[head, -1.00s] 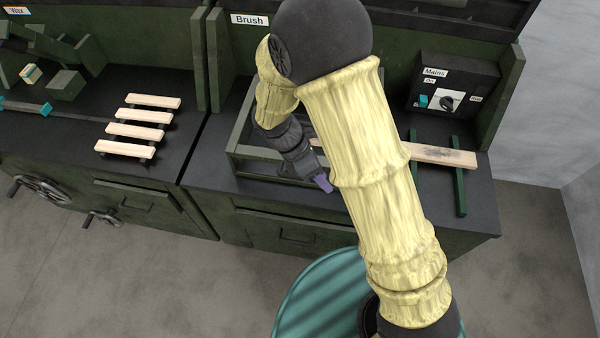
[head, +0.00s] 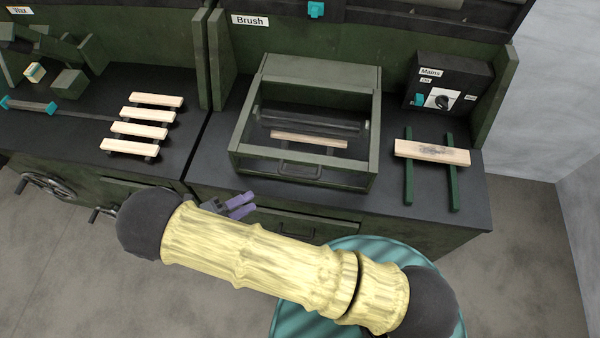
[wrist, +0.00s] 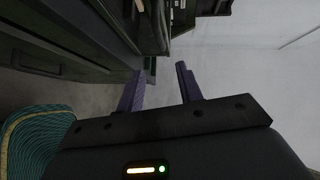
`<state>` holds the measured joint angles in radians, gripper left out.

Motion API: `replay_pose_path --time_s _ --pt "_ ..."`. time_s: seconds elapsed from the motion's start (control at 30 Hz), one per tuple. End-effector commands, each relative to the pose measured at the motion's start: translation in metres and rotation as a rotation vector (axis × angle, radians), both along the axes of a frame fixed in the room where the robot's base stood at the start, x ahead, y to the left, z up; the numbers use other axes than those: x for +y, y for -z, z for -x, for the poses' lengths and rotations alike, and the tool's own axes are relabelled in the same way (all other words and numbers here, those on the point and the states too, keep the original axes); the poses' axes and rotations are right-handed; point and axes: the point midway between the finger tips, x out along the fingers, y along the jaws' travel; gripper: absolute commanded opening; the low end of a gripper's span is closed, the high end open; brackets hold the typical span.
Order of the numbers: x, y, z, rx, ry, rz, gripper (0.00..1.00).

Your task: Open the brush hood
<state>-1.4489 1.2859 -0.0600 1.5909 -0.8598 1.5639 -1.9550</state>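The brush hood (head: 374,120) is a green-framed box with see-through panels on the Brush bench, and it looks closed. Its dark bar handle (head: 300,169) is low on the front face. Inside, a pale wooden slat (head: 308,139) lies in front of a dark roller (head: 310,120). My gripper (head: 245,205) has purple fingers and is in front of the bench, left of and below the handle, apart from the hood. In the wrist view, my gripper (wrist: 160,72) has its fingers spread with nothing between them. My arm crosses the lower part of the head view.
A worn slat (head: 432,151) rests on two green rails (head: 409,185) at right, below the Mains box (head: 450,82). Several pale slats (head: 142,130) lie on the left bench. Cranks and handwheels (head: 42,187) stick out from the left bench front.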

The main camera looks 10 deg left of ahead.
Motion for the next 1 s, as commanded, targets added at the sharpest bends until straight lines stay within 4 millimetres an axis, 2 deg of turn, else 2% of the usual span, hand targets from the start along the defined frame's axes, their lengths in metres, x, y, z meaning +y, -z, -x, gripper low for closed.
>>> replay_pose_path --time_s 0.37,1.0 --pt "-0.009 0.0 -0.009 -0.002 0.005 -0.003 0.36" --pt "-0.09 0.014 -0.081 -0.001 0.007 -0.002 0.36"
